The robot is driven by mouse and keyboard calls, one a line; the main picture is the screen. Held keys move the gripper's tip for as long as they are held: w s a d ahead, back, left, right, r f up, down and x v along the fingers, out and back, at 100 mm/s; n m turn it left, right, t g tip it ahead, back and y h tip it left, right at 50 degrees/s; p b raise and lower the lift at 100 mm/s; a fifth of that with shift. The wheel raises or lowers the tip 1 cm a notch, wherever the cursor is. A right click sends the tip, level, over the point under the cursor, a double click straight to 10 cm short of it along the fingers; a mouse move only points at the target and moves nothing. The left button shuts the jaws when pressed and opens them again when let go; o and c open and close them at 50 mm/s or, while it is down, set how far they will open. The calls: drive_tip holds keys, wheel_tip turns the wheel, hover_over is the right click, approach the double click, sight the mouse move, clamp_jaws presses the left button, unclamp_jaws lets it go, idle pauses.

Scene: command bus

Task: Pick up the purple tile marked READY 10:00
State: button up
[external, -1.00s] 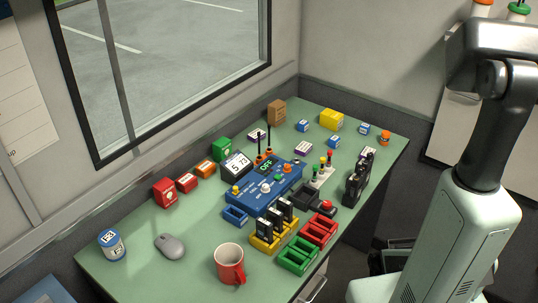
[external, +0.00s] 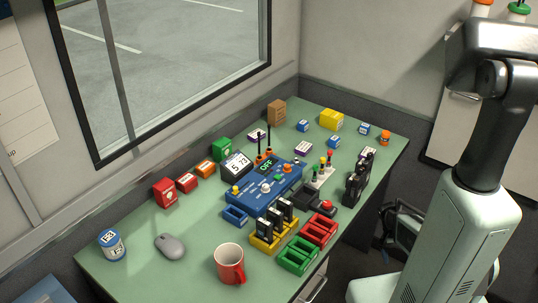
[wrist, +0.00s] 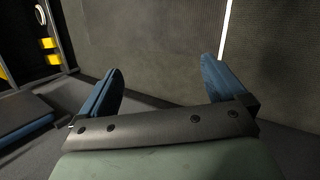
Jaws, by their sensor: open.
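Several small tiles with purple edges and white faces lie on the green desk (external: 200,222). One tile (external: 258,135) is near the back left, by the antennas. Another tile (external: 303,148) is right of the blue console. A third tile (external: 368,153) is near the right edge, partly hidden by black radios. Their lettering is too small to read, so I cannot tell which says READY 10:00. My gripper (wrist: 163,72) shows in the wrist view, its two blue fingers wide apart with nothing between them. No tile shows in that view.
The blue console (external: 265,188) with antennas stands mid-desk. Black radios (external: 356,187), yellow, red and green holders (external: 297,256), a red mug (external: 229,263) and a grey mouse (external: 170,246) crowd around. The left front of the desk has free room.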

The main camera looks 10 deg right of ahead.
drive_tip(key=w+d+r+m+h, duration=0.2)
drive_tip(key=w+d+r+m, duration=0.4)
drive_tip(key=w+d+r, duration=0.6)
drive_tip(key=w+d+r+m+t+h, duration=0.25)
drive_tip(key=d+r, duration=0.25)
drive_tip(key=r, duration=0.7)
wheel_tip(320, 180, up, 24)
drive_tip(key=r+m+t+y, duration=0.1)
drive_tip(key=m+t+y, duration=0.3)
drive_tip(key=m+y, duration=0.45)
hover_over(369, 148)
drive_tip(key=s+a, duration=0.1)
drive_tip(key=s, duration=0.1)
drive_tip(key=m+h, duration=0.1)
drive_tip(key=m, duration=0.1)
drive_tip(key=shift+g, duration=0.25)
wheel_tip(369, 148, down, 9)
drive_tip(key=shift+w+r, duration=0.15)
drive_tip(key=shift+s+f, duration=0.2)
drive_tip(key=shift+f, duration=2.4)
drive_tip(key=shift+c, duration=0.5)
drive_tip(key=c, duration=1.1)
